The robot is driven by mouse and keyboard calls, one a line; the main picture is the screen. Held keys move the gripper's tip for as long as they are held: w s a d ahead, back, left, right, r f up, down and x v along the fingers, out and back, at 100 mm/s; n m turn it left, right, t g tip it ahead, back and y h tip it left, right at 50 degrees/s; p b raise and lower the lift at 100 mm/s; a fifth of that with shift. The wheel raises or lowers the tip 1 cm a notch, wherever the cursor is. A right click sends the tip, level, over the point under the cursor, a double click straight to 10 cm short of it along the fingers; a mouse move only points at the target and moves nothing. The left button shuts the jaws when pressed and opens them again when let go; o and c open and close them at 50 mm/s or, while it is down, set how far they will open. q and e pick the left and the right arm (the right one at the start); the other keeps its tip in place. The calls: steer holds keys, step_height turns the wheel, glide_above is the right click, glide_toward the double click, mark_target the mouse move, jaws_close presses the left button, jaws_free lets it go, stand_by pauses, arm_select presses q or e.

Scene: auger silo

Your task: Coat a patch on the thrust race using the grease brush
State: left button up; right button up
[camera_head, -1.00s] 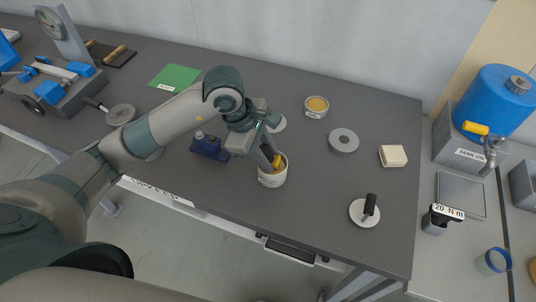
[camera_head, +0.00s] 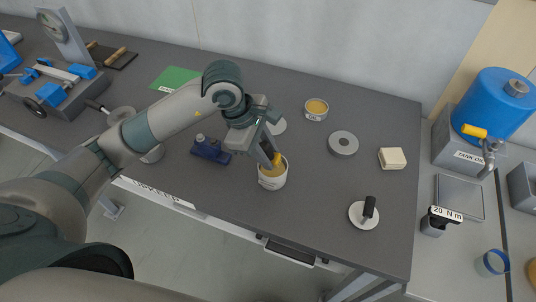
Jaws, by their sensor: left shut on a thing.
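The thrust race (camera_head: 343,143) looks to be the flat grey ring with a centre hole, lying on the bench right of my left gripper. The grease brush (camera_head: 276,164) shows as a yellow piece at my left gripper (camera_head: 270,153), which is shut on it at the mouth of a white pot (camera_head: 272,181). The brush's lower end is hidden in the pot, and the fingers cover part of it. A tin of yellow-brown grease (camera_head: 316,107) stands open behind, toward the wall. My right gripper is not in view.
A cream block (camera_head: 392,158) lies right of the ring. A white disc with a black handle (camera_head: 365,212) lies near the front. A dark blue object (camera_head: 210,149) stands left of the pot. Bench between pot and ring is clear.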

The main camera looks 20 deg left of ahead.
mark_target(265, 145)
arm_select(q)
steer(key=shift+r+p, duration=0.65)
steer(key=shift+r, duration=1.7)
steer(key=shift+f+m, duration=0.1)
steer(key=shift+m, duration=0.2)
steer(key=m, duration=0.2)
steer(key=g, duration=0.1)
steer(key=shift+s+a+f+m, duration=0.3)
steer(key=shift+a+m, duration=0.05)
steer(key=shift+m, duration=0.05)
steer(key=s+a+m+g+b, duration=0.1)
steer(key=m, duration=0.3)
steer(key=s+a+m+g+y+b, duration=0.1)
steer(key=m, duration=0.4)
steer(key=s+a+m+g+b, duration=0.1)
steer(key=a+m+g, duration=0.1)
steer(key=m, duration=0.3)
steer(key=shift+s+y, duration=0.15)
steer(key=shift+y, duration=0.15)
